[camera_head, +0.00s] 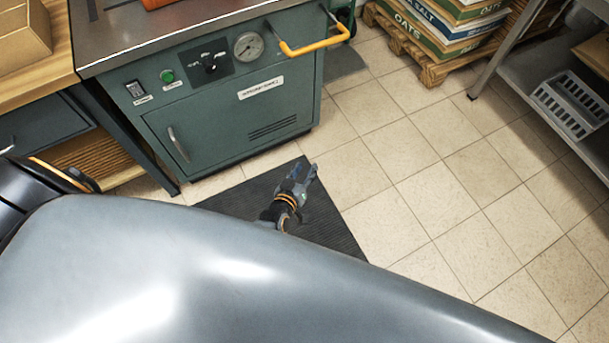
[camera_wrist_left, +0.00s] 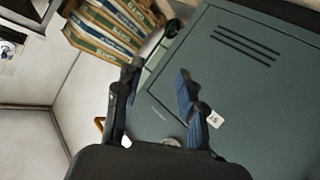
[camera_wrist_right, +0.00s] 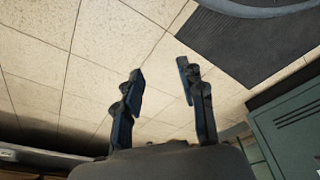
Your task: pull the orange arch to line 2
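The orange arch (camera_head: 312,44) is a yellow-orange bar handle on the front right of the green machine (camera_head: 235,115), beside its round gauge (camera_head: 249,46). My left gripper (camera_head: 307,172) is over the dark floor mat, below and apart from the arch. In the left wrist view its two fingers (camera_wrist_left: 157,78) are spread and empty in front of the green panel. A small orange piece (camera_wrist_left: 100,124) shows left of the fingers, perhaps part of the arch. My right gripper (camera_wrist_right: 160,75) is open and empty above floor tiles. I cannot make out a marked line 2.
A dark ribbed mat (camera_head: 327,222) lies before the machine. A pallet (camera_head: 432,68) with stacked sacks stands at the back right, near a metal rack (camera_head: 520,75). A wooden bench (camera_head: 45,78) with a box is at left. Tiled floor at right is clear.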

